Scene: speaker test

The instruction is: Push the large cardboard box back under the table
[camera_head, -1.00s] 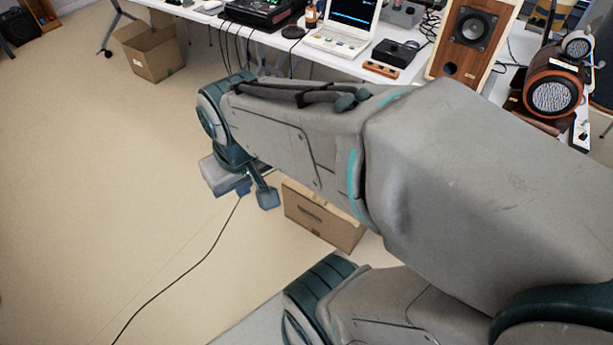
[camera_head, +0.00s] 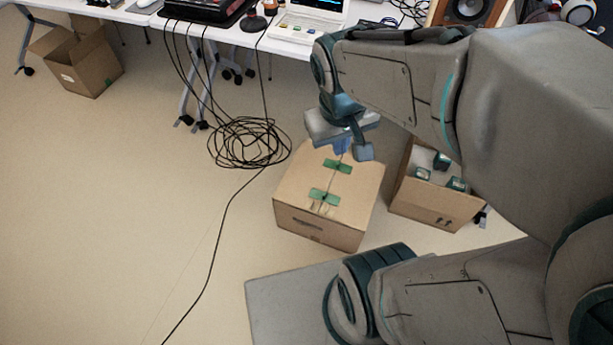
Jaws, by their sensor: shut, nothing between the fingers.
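The large cardboard box (camera_head: 302,188) is closed, with two strips of green tape on its top. It stands on the floor in the middle of the picture, out in front of the white table (camera_head: 290,48). My gripper (camera_head: 343,147) points down over the far part of the box top and is shut and empty. I cannot tell whether it touches the box. My gripper and wrist hide part of the box's far edge.
An open box (camera_head: 434,203) with several green-marked items stands close to the right. Coiled black cable (camera_head: 248,143) lies behind left, with a cable running forward across the floor. Another open box (camera_head: 88,66) is far left. Floor at left is mostly clear.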

